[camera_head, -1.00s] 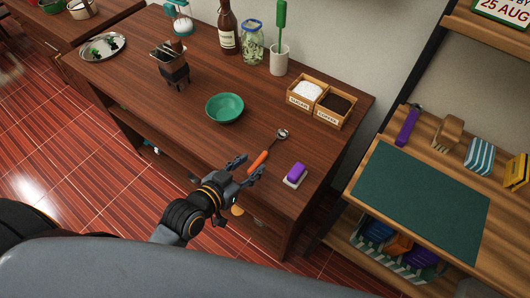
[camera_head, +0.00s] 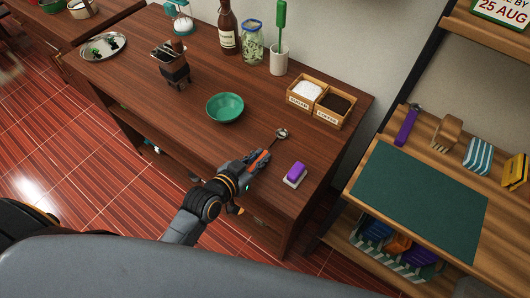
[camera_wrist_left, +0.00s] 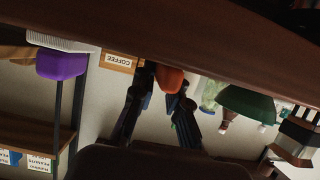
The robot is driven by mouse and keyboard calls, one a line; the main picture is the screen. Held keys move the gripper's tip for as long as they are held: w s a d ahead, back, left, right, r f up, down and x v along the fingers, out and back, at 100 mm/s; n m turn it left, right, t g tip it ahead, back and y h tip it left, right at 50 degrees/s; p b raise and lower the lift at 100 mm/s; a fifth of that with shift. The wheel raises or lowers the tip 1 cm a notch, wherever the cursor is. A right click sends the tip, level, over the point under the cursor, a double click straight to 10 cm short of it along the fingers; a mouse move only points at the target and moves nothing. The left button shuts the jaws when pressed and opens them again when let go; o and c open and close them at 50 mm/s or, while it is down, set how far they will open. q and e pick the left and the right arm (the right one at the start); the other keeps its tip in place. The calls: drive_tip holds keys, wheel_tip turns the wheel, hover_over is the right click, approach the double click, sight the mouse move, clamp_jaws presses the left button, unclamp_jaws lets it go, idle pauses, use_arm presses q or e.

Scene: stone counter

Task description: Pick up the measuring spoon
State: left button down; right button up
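The measuring spoon (camera_head: 281,134) lies on the dark wooden counter. It has a round metal bowl pointing to the back right and an orange handle. My left gripper (camera_head: 258,162) is at the handle near the counter's front edge, with its fingers drawn in on both sides of it. In the left wrist view the orange handle end (camera_wrist_left: 169,78) fills the gap between the two dark fingertips (camera_wrist_left: 167,88). The spoon's bowl is hidden there. My right gripper is in neither view.
A green bowl (camera_head: 224,108) stands behind to the left. Sugar (camera_head: 307,91) and coffee (camera_head: 335,106) boxes stand behind the spoon. A shelf unit stands at the right.

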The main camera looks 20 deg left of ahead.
use_arm(q)
drive_tip(key=shift+r, duration=0.1)
drive_tip(key=shift+r, duration=0.2)
wheel_tip(320, 180, up, 2)
drive_tip(key=shift+r, duration=0.2)
drive_tip(key=s+a+r+p, duration=0.1)
drive_tip(key=s+r+p, duration=0.1)
drive_tip(key=s+r, duration=0.8)
drive_tip(key=s, duration=0.4)
drive_tip(key=shift+p, duration=0.4)
drive_tip(key=shift+w, duration=0.1)
